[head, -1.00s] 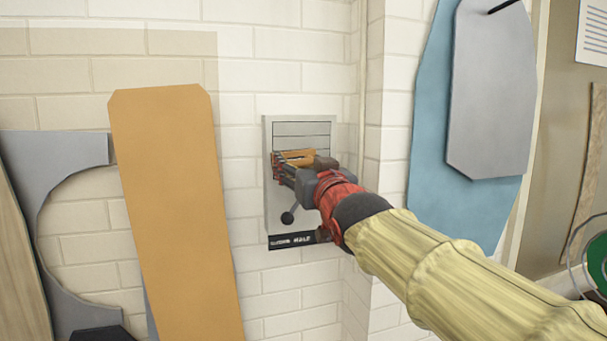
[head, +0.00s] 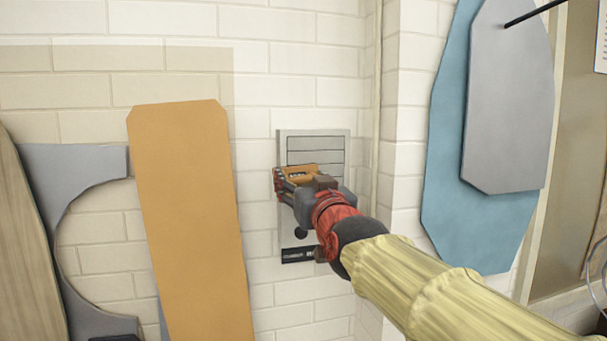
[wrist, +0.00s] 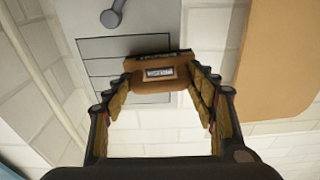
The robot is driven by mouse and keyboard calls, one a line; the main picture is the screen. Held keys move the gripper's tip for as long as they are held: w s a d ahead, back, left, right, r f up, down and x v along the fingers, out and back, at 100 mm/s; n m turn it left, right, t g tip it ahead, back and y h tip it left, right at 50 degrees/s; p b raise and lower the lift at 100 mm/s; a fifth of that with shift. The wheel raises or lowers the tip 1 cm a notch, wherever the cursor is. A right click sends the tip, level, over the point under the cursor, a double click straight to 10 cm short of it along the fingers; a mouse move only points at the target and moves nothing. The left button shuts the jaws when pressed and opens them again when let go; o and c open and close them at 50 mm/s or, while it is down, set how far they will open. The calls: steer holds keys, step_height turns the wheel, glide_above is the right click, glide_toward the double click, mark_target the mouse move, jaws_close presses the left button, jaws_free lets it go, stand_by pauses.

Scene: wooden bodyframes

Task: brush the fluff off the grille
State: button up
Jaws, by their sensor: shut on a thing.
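The grille is a grey slatted panel (head: 315,141) on the white brick wall, and its slats also show in the wrist view (wrist: 100,68). My gripper (head: 297,180) is in front of it, shut on an orange-brown block that appears to be the brush (head: 299,170). In the wrist view the brush (wrist: 150,87) sits between the fingertips, with a small framed label on its face and a dark strip along its far edge. The brush overlaps the slats; I cannot tell if it touches them. I cannot make out any fluff. My gripper hides the panel's middle.
A dark round-ended lever (head: 300,232) and a black label plate (head: 297,255) are low on the panel. A tall orange board (head: 190,220) leans to the left. A wall corner is close on the right, with blue (head: 450,200) and grey (head: 508,100) boards beyond.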

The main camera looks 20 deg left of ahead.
steer(key=shift+s, duration=0.1)
steer(key=shift+r+v, duration=0.15)
steer(key=shift+v, duration=1.3)
steer(key=shift+r+v, duration=0.2)
steer(key=shift+v, duration=1.25)
steer(key=shift+d, duration=0.1)
steer(key=v, duration=0.3)
steer(key=shift+r, duration=0.15)
steer(key=shift+f+b+x, duration=0.15)
steer(key=shift+b+x, duration=0.1)
steer(key=shift+x, duration=0.85)
steer(key=shift+f+b+x, duration=0.1)
steer(key=shift+b+x, duration=0.1)
steer(key=shift+x, duration=0.9)
steer(key=shift+f+x, duration=0.1)
steer(key=shift+x, duration=0.55)
steer(key=shift+f+x, duration=0.15)
steer(key=shift+x, duration=0.5)
steer(key=shift+x, duration=1.1)
